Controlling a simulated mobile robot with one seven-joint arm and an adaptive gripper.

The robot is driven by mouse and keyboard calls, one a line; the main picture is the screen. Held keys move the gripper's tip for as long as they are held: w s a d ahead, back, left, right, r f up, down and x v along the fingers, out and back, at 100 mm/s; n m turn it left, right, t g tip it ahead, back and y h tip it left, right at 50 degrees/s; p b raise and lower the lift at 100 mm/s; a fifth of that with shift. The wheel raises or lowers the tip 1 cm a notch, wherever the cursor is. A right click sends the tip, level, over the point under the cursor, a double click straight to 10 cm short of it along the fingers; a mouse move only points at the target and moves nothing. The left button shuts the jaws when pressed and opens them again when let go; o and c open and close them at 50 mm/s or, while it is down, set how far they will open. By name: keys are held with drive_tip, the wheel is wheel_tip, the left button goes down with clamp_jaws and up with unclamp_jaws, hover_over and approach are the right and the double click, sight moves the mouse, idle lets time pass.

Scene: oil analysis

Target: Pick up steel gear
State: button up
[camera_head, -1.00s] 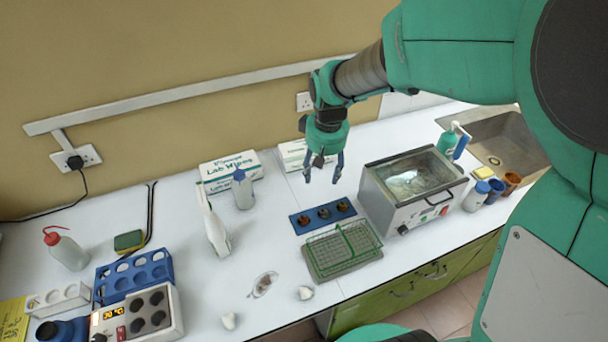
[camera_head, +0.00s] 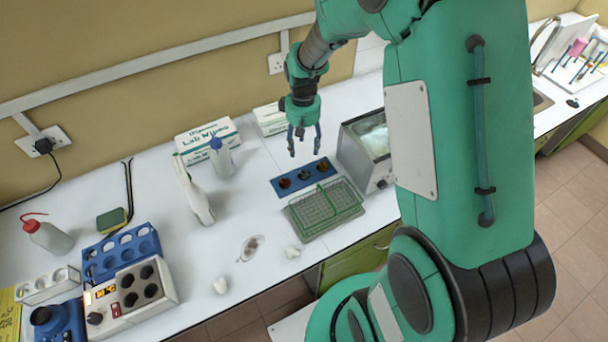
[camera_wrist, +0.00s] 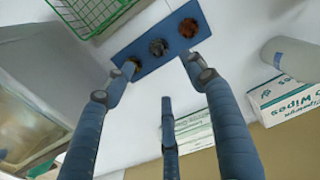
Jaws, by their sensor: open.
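A blue holder (camera_head: 329,160) carries three small round parts in a row on the white bench. The middle part is dark grey and looks like the steel gear (camera_head: 305,174); it also shows in the wrist view (camera_wrist: 158,47), flanked by a brown part and a reddish one. My gripper (camera_head: 304,148) hangs pointing down above and slightly behind the holder. In the wrist view my gripper (camera_wrist: 163,72) has its three fingers spread and empty. One fingertip overlaps the brown part in that picture; I cannot tell the height gap.
A green wire basket (camera_head: 347,203) stands just in front of the holder. A metal bath (camera_head: 364,142) is close on its right. A lab wipes box (camera_head: 207,140), a bottle (camera_head: 222,158) and a white spray bottle (camera_head: 195,195) stand to the left. Clear bench lies between them and the holder.

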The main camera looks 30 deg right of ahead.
drive_tip(key=b, duration=0.1)
hover_over(304, 172)
drive_tip(key=shift+a+f, duration=0.1)
drive_tip(key=shift+f, duration=4.1)
drive_tip(key=shift+f, duration=0.1)
drive_tip(key=shift+s+f+b, duration=0.1)
drive_tip(key=shift+f+b, duration=0.45)
drive_tip(key=shift+f, duration=1.95)
drive_tip(key=c, duration=1.3)
